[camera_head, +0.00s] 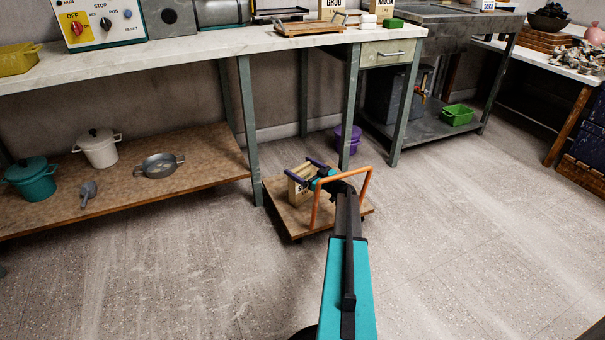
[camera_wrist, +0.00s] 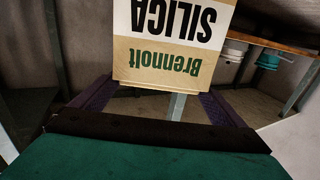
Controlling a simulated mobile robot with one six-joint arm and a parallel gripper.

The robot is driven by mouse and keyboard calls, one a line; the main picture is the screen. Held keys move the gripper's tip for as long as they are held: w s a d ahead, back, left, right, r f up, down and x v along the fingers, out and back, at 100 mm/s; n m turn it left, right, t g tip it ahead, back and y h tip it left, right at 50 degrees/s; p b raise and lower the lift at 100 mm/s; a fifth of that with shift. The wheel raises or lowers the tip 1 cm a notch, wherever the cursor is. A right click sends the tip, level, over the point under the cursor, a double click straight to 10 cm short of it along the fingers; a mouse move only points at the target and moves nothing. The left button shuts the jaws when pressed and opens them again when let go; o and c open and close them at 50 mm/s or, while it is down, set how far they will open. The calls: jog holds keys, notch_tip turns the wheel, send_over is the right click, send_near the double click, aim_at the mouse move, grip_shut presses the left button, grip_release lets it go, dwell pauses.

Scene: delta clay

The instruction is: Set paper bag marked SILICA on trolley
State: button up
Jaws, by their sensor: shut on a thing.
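The paper bag (camera_wrist: 172,45) marked SILICA fills the top middle of the wrist view, its print upside down. In the head view the tan bag (camera_head: 298,190) is at the trolley, partly hidden by my gripper. My gripper (camera_head: 312,172) is shut on the bag, one finger on each side; its purple fingers (camera_wrist: 160,98) flank the bag in the wrist view. The trolley (camera_head: 287,217) is a low wooden platform with an orange handle (camera_head: 340,168). The bag appears upright over the trolley's left part; I cannot tell whether its bottom touches the platform.
The trolley stands by the workbench leg (camera_head: 250,130). My arm reaches past the orange handle. A low shelf (camera_head: 205,185) with pots is to the left, a purple bucket (camera_head: 347,139) behind, and a green bin (camera_head: 457,115) at right. The floor (camera_head: 450,240) in front is clear.

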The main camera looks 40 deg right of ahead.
jog(key=shift+f, duration=0.3)
dwell(0.4)
jog(key=o, duration=1.8)
jog(key=shift+f, duration=0.15)
jog(key=shift+c, duration=0.2)
jog(key=shift+s+r, duration=0.2)
jog(key=shift+s, duration=0.4)
jog(key=s+p, duration=0.4)
jog(key=s, duration=0.6)
jog(key=shift+s, duration=0.4)
jog(key=shift+d+f, duration=0.1)
